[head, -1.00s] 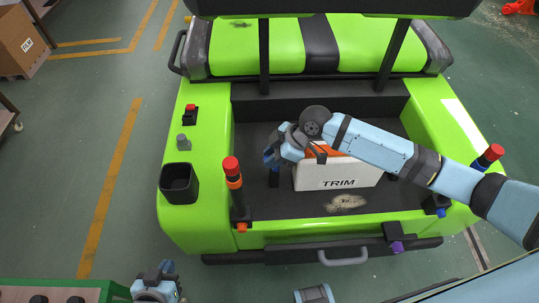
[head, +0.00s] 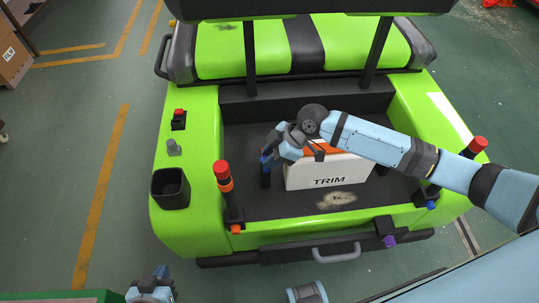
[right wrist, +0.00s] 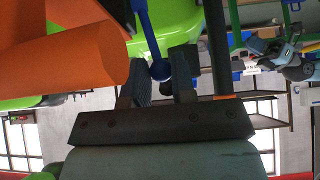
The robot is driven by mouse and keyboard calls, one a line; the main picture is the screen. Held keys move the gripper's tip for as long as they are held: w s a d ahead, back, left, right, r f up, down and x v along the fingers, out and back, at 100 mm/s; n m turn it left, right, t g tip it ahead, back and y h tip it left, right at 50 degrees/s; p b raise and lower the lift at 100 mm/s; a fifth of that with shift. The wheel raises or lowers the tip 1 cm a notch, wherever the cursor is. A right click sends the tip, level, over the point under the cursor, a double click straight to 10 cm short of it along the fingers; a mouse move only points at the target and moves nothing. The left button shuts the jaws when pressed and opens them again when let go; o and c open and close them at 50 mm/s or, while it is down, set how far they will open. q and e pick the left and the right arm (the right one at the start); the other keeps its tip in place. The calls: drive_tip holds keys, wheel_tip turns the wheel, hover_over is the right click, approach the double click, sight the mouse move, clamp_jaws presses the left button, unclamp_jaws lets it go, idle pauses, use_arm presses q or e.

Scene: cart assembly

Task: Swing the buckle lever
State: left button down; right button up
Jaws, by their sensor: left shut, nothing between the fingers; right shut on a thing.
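The buckle lever appears as a blue rod with a ball end (right wrist: 158,70) between the fingers of my right gripper (right wrist: 160,84) in the right wrist view. In the head view my right gripper (head: 268,158) reaches over the green cart's dark bed, just left of the white box marked TRIM (head: 328,172). A little blue shows at its fingertips, but the wrist hides most of the lever. It is shut on the lever's ball end. My left gripper (head: 152,291) is at the bottom left edge, in front of the cart, shut and empty, its fingertips barely visible.
Red-topped posts stand at the bed's left (head: 222,171) and right (head: 477,147) corners. A black cup (head: 170,188) sits on the left fender. A large orange cylinder (right wrist: 70,65) is close beside the right gripper in the wrist view. Floor left of the cart is clear.

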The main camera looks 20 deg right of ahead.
drive_tip(key=shift+s+d+f, duration=0.1)
drive_tip(key=shift+s+d, duration=0.1)
drive_tip(key=shift+d, duration=0.8)
drive_tip(key=shift+s+d+f, duration=0.1)
drive_tip(key=shift+d+f, duration=0.1)
drive_tip(key=shift+d, duration=0.25)
drive_tip(key=shift+s+d+f, duration=0.1)
drive_tip(key=shift+d+f, duration=0.05)
drive_tip(key=shift+d, duration=0.4)
